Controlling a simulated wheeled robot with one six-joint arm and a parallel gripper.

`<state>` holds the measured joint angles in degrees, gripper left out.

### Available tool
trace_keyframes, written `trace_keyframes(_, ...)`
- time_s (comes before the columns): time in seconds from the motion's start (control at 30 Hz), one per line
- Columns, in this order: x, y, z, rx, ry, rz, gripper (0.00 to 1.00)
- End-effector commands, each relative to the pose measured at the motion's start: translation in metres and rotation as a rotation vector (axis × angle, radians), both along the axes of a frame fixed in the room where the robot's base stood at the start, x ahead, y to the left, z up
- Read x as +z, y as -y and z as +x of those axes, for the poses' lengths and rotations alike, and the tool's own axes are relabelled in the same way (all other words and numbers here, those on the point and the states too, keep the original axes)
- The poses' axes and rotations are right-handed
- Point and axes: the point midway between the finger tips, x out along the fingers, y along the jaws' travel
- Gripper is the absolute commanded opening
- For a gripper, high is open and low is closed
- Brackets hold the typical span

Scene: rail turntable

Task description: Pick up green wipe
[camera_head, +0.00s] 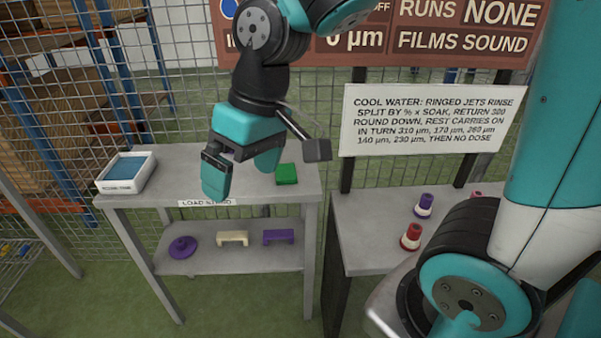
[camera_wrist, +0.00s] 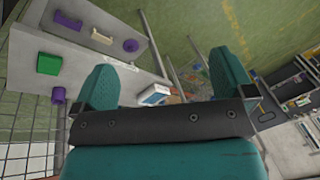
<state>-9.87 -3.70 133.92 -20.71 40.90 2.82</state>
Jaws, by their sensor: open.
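The green wipe (camera_head: 286,174) is a small green block-like pad lying on the grey top of the left table, near its right end. It also shows in the wrist view at the left (camera_wrist: 48,64). My gripper (camera_head: 242,174) is open and empty, above the table and to the left of the wipe in the head view. In the wrist view its two teal fingers (camera_wrist: 167,78) stand apart, with the wipe outside them to the left. The wipe is in plain sight, not touched by the fingers.
A white tray (camera_head: 104,187) with a blue pad stands at the table's left end. The lower shelf (camera_head: 212,262) holds two purple parts and a cream one. A right-hand table (camera_head: 350,235) carries red and purple pieces. Wire mesh and signs stand behind.

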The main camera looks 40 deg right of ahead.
Motion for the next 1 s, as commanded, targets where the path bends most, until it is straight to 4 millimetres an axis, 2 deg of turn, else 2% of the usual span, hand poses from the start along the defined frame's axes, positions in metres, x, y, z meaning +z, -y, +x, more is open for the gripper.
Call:
trace_keyframes(0.03,-0.017,0.016,0.038,-0.088,-0.012,-0.025,1.00)
trace_keyframes(0.1,-0.038,0.045,0.089,-0.217,-0.020,-0.063,1.00)
trace_keyframes(0.17,-0.059,0.073,0.128,-0.325,-0.026,-0.096,1.00)
trace_keyframes(0.2,-0.074,0.094,0.152,-0.395,-0.030,-0.117,1.00)
trace_keyframes(0.3,-0.114,0.145,0.198,-0.553,-0.041,-0.167,1.00)
trace_keyframes(0.4,-0.147,0.187,0.225,-0.670,-0.049,-0.205,1.00)
trace_keyframes(0.5,-0.168,0.213,0.238,-0.740,-0.053,-0.228,1.00)
trace_keyframes(0.6,-0.180,0.228,0.244,-0.778,-0.056,-0.242,1.00)
trace_keyframes(1.0,-0.227,0.237,0.250,-0.792,-0.059,-0.247,1.00)
